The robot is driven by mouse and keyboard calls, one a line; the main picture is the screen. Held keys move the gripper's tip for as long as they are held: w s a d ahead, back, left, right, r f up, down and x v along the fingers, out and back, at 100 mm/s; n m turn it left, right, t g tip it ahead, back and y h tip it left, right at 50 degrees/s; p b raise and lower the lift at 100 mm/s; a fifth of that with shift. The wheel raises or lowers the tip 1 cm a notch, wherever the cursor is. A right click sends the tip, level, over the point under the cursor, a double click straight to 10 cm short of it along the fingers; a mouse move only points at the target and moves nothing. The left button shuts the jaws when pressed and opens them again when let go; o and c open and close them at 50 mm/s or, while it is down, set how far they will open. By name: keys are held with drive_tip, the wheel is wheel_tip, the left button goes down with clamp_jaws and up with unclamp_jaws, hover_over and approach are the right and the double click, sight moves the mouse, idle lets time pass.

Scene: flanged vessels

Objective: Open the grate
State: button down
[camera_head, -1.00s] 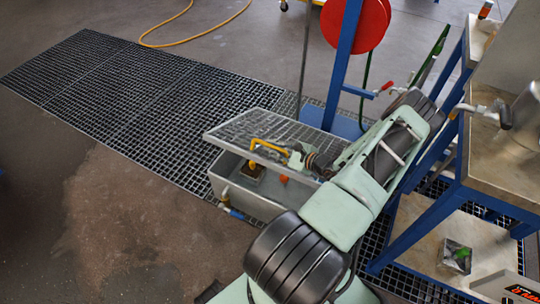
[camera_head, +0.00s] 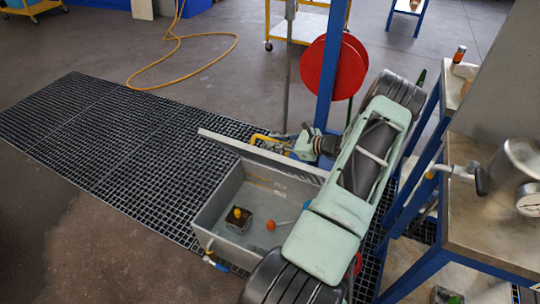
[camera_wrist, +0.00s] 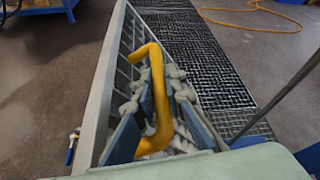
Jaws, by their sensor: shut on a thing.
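The grate (camera_head: 262,154) is the hinged lid of a grey metal basin (camera_head: 222,206). In the head view it stands tilted up, nearly edge-on, along the basin's far side. In the wrist view its barred face (camera_wrist: 128,50) and pale frame show at the left. A yellow handle (camera_wrist: 157,90) is fixed to the grate; it also shows in the head view (camera_head: 264,138). My gripper (camera_wrist: 152,105) is shut on the yellow handle, with a finger on each side of it.
Inside the basin are a dark block with a yellow top (camera_head: 238,217) and an orange ball (camera_head: 271,226). A blue post (camera_head: 331,60) with a red reel (camera_head: 334,66) stands behind my arm. A workbench (camera_head: 490,215) is at the right. Floor grating (camera_head: 110,130) lies left.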

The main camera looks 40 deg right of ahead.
drive_tip(key=w+d+r+m+y+b, duration=0.1)
drive_tip(key=w+d+r+m+b, duration=0.1)
drive_tip(key=d, duration=0.7)
drive_tip(key=shift+w+r+g+b, duration=0.3)
drive_tip(key=shift+w+r+b, duration=0.4)
drive_tip(key=shift+w+b, duration=0.15)
drive_tip(key=c, duration=2)
unclamp_jaws()
drive_tip(key=shift+f, duration=0.1)
drive_tip(key=shift+o, duration=0.2)
drive_tip(key=v, duration=1.2)
